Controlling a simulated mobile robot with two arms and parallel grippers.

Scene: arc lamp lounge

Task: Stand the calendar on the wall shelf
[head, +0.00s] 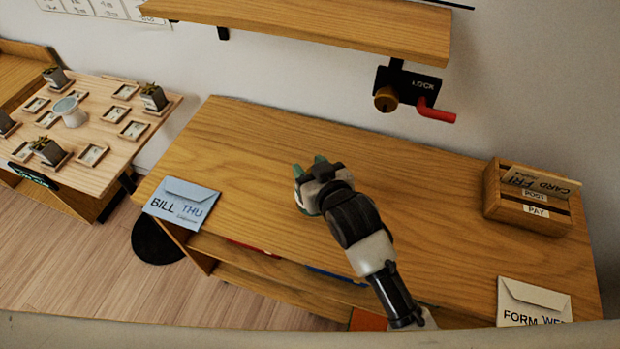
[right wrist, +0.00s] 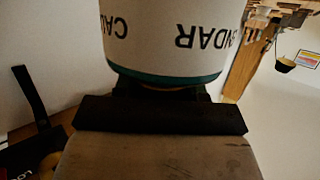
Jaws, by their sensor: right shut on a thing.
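The calendar (right wrist: 175,40) fills the top of the right wrist view. It is a rounded white thing with black lettering, upside down there, and a teal band at its edge. My right gripper (right wrist: 160,100) is shut on it. In the head view my right gripper (head: 318,178) is above the middle of the desk, and the calendar is mostly hidden behind it; only small green parts show there. The wall shelf (head: 330,25) is a wooden board at the top of the head view, beyond and above the gripper. My left gripper is not in view.
A black lock bracket (head: 408,85) with a red handle hangs under the shelf. The desk (head: 410,180) carries a blue envelope (head: 182,203), a cream envelope (head: 533,300) and a wooden letter box (head: 528,198). A side table (head: 95,110) with potted plants stands left. The desk's middle is clear.

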